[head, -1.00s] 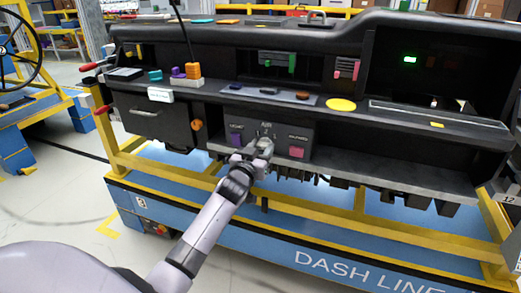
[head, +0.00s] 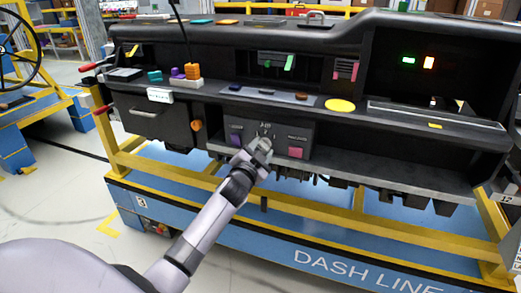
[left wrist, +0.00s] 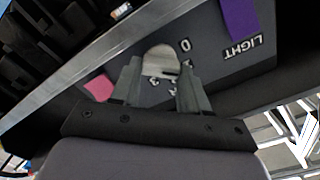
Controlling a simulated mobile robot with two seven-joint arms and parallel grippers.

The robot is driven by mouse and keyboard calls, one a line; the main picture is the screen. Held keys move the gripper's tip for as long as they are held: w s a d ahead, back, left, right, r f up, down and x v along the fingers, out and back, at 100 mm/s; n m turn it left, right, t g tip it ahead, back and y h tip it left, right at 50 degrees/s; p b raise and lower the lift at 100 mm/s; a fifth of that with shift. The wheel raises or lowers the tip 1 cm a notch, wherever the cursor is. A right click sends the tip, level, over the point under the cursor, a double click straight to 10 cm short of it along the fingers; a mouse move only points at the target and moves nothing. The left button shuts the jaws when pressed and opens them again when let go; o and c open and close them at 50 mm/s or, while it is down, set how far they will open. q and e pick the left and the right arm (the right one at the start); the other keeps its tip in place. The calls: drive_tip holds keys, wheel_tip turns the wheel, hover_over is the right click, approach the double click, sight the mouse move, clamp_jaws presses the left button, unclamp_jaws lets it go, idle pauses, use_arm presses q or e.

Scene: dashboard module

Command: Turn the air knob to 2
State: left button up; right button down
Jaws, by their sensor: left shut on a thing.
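The air knob (left wrist: 162,60) is a pale grey round knob on the dark lower panel (left wrist: 215,85). It sits between the two fingers of my left gripper (left wrist: 160,72), which is shut on it. In the head view my left gripper (head: 261,149) covers most of the knob, under the AIR label. In the left wrist view a 0 mark (left wrist: 185,45) shows beside the knob, and other number marks lie between the fingers, partly hidden. Which mark the knob points to cannot be told. My right gripper is not in view.
A purple switch (head: 236,138) by a LIGHT label is left of the knob, and a pink one (head: 296,152) is right. A shelf edge (head: 350,172) runs close below.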

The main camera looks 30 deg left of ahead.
use_arm(q)
drive_tip(key=m, duration=0.4)
drive_tip(key=shift+f+m, duration=0.15)
drive_tip(key=shift+m, duration=0.25)
drive_tip(key=m, duration=0.3)
drive_tip(key=shift+m, duration=0.9)
drive_tip(key=shift+f, duration=0.1)
drive_tip(key=o, duration=1.1)
drive_tip(key=shift+c, duration=0.2)
